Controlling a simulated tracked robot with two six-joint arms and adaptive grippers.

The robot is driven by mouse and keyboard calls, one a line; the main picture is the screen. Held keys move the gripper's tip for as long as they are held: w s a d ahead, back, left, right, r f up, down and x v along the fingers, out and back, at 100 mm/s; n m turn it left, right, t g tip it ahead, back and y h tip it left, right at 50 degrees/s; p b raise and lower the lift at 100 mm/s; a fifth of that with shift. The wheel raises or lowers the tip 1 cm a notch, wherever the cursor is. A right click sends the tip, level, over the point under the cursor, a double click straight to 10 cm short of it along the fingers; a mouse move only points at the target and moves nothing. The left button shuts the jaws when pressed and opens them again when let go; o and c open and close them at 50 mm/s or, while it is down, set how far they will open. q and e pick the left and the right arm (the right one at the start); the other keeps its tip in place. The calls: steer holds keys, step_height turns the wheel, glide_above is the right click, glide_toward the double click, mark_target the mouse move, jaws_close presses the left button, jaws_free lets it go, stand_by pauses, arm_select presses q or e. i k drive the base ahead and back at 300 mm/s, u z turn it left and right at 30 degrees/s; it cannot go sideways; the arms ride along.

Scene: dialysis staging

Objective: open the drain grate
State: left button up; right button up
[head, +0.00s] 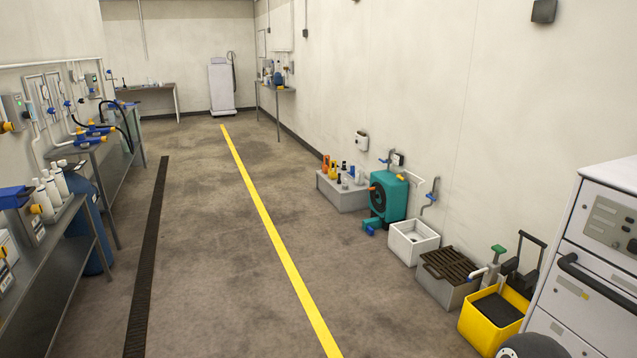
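A dark brown slatted grate (450,265) lies over the top of a grey box (437,291) on the floor at the right, near the wall. It appears to cover the box opening; the inside of the box is hidden. A long, narrow dark drain channel (149,250) also runs along the floor at the left, and its cover lies flat with the floor. Neither of my grippers is in view.
A white basin (412,254) stands left of the box, and a yellow bucket (478,337) stands right of it. A white cabinet (577,262) fills the right edge. Metal benches (48,285) line the left. The floor around the yellow line (272,235) is clear.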

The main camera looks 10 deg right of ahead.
mark_target(455, 263)
steer(key=z, duration=0.05)
steer(key=i, duration=1.45)
steer(key=z, duration=0.35)
steer(key=i, duration=1.55)
steer(key=z, duration=0.35)
steer(key=i, duration=1)
steer(key=z, duration=0.15)
